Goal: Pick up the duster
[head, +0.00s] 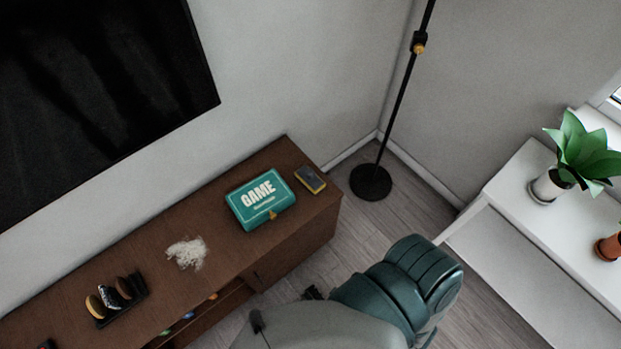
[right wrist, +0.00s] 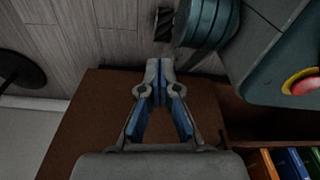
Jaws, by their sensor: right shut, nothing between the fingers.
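A small block with a dark grey top and yellow sides, which looks like the duster (head: 311,179), lies on the right end of the brown cabinet (head: 325,205) in the head view. It is just right of the teal game box. I cannot make it out in the right wrist view. My right gripper (right wrist: 160,68) is shut and empty, with its fingertips together in front of the brown cabinet top in the right wrist view. In the head view my teal and grey arm shows at the bottom, and the fingertips are not clearly visible. My left gripper is not in view.
A teal game box (head: 260,199), a white crumbly pile (head: 186,252) and a dark holder with rounded items (head: 117,298) are on the cabinet. A black floor lamp base (head: 371,182) stands beyond its right end. A white bench (head: 540,240) with potted plants is at right.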

